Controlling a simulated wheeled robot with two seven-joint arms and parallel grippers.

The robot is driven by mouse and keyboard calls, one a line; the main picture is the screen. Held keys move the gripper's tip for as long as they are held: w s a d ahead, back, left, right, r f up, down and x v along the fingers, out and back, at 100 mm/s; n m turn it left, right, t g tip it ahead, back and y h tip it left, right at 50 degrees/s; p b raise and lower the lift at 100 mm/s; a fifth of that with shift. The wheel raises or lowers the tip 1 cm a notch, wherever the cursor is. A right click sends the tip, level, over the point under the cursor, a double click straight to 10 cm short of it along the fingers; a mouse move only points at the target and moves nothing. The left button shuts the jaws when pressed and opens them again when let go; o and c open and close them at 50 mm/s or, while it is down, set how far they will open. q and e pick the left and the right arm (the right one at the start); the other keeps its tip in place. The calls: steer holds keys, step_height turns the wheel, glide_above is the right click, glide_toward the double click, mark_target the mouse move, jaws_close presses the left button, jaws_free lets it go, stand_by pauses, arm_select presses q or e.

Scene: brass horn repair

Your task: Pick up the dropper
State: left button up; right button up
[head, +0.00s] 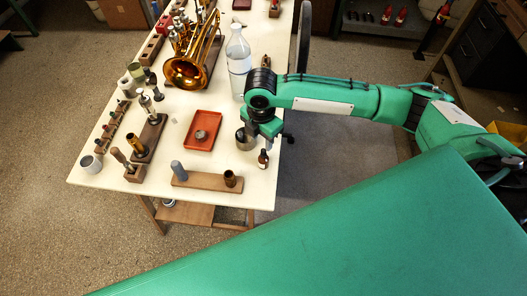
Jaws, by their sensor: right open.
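A small dark brown bottle (263,161) with a pale label and dark top stands upright near the right edge of the white table (215,200). It looks like the dropper, but it is too small to be sure. My right gripper (258,136) points down just behind it, close to a round metal pot (244,141). The gripper is open; its fingertips are partly lost against the arm and nearby things. I cannot tell whether it touches the pot. My left gripper is not in view.
A wooden block with two upright cylinders (192,181) is at the front. A clear bottle (238,60) and a brass horn (190,68) stand behind. The front right corner is bare.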

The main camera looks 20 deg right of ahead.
mark_target(264, 149)
steer(key=shift+d+f+p, duration=0.15)
steer(key=shift+f+p, duration=0.2)
steer(key=shift+f, duration=1.1)
steer(key=shift+d+f+p, duration=0.1)
steer(key=shift+f+p, duration=0.25)
steer(key=shift+f, duration=1.1)
jaws_close()
